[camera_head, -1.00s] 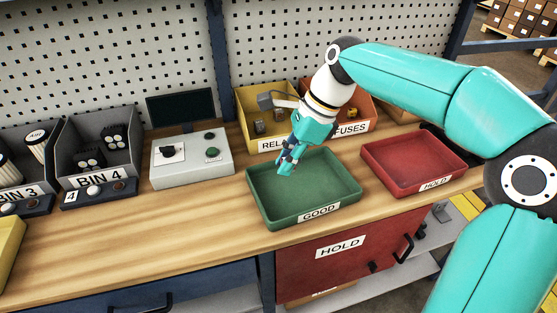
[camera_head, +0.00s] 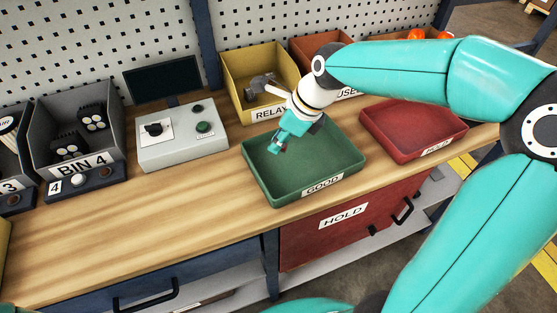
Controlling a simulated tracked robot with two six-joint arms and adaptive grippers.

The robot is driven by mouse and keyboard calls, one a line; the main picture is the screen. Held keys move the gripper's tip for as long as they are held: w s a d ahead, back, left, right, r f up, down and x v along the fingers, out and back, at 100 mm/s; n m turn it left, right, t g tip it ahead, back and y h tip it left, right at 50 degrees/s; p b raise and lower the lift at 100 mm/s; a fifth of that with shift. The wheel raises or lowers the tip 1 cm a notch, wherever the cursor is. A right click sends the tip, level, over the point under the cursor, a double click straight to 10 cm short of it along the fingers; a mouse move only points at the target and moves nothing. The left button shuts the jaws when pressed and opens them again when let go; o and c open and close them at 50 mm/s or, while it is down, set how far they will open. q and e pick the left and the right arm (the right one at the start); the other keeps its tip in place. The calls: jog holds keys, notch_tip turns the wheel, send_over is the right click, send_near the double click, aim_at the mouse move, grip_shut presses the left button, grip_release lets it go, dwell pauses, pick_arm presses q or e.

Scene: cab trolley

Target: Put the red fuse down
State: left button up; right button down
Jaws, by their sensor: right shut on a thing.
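My right gripper (camera_head: 279,148) points down into the green tray labelled GOOD (camera_head: 345,180), over its left part. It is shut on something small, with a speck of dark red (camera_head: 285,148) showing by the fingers. I take this for the red fuse, mostly hidden by the fingers. I cannot tell whether it touches the tray floor. The rest of the visible tray floor is empty. My left gripper is not in view.
A red tray labelled HOLD (camera_head: 415,130) stands to the right, empty. Behind are the yellow relay bin (camera_head: 245,75) and a brown-orange fuse bin (camera_head: 312,45). A grey control box (camera_head: 182,138) and BIN 4 (camera_head: 60,125) stand left. The front-left bench is clear.

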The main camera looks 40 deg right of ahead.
aim_at(274, 167)
jog(key=shift+f, duration=3.4)
jog(key=shift+b, duration=0.3)
jog(key=c, duration=1.1)
grip_release()
jog(key=shift+f, duration=0.1)
jog(key=shift+c, duration=0.2)
jog(key=v, duration=1.2)
jog(key=shift+p, duration=0.4)
jog(key=shift+s, duration=0.1)
